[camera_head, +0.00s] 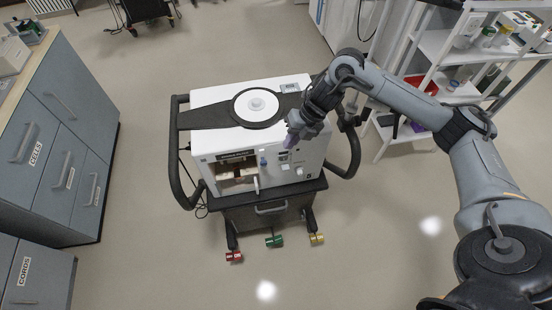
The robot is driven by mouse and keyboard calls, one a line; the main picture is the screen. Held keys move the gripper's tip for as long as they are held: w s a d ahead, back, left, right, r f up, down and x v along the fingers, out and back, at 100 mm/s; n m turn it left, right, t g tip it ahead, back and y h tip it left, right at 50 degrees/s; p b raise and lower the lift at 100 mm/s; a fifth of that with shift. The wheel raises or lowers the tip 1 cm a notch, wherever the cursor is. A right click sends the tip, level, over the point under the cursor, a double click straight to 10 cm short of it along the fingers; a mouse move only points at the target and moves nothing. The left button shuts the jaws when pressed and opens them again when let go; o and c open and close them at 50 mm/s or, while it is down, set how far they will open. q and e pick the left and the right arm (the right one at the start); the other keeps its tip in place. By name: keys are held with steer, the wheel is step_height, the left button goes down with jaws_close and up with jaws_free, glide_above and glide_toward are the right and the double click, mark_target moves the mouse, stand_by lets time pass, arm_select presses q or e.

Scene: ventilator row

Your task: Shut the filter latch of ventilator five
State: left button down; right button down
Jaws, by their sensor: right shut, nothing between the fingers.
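A white ventilator (213,96) on a dark wheeled cart stands in the middle of the head view. Its front has an open bay (238,178) at the left, with a thin white upright piece (256,185) at the bay's right edge; I cannot tell if this is the latch. A small blue part (263,161) sits beside it. My right gripper (291,141) is shut and empty, close to the upper right of the ventilator's front. I cannot tell whether it touches. My left gripper is not in view.
Black rails (174,150) flank the cart. Grey cabinets (60,140) stand at the left, and white shelves (440,45) with a red bin (421,84) at the right behind my arm.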

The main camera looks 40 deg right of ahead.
mark_target(263, 161)
steer(key=shift+w+r, duration=0.15)
steer(key=shift+r, duration=0.1)
steer(key=shift+a+f, duration=0.1)
steer(key=p+x, duration=0.2)
steer(key=x, duration=0.7)
steer(key=shift+f, duration=0.35)
steer(key=shift+w+a, duration=0.15)
steer(key=shift+w+a+r, duration=0.1)
steer(key=shift+a+r, duration=0.05)
steer(key=shift+a, duration=0.05)
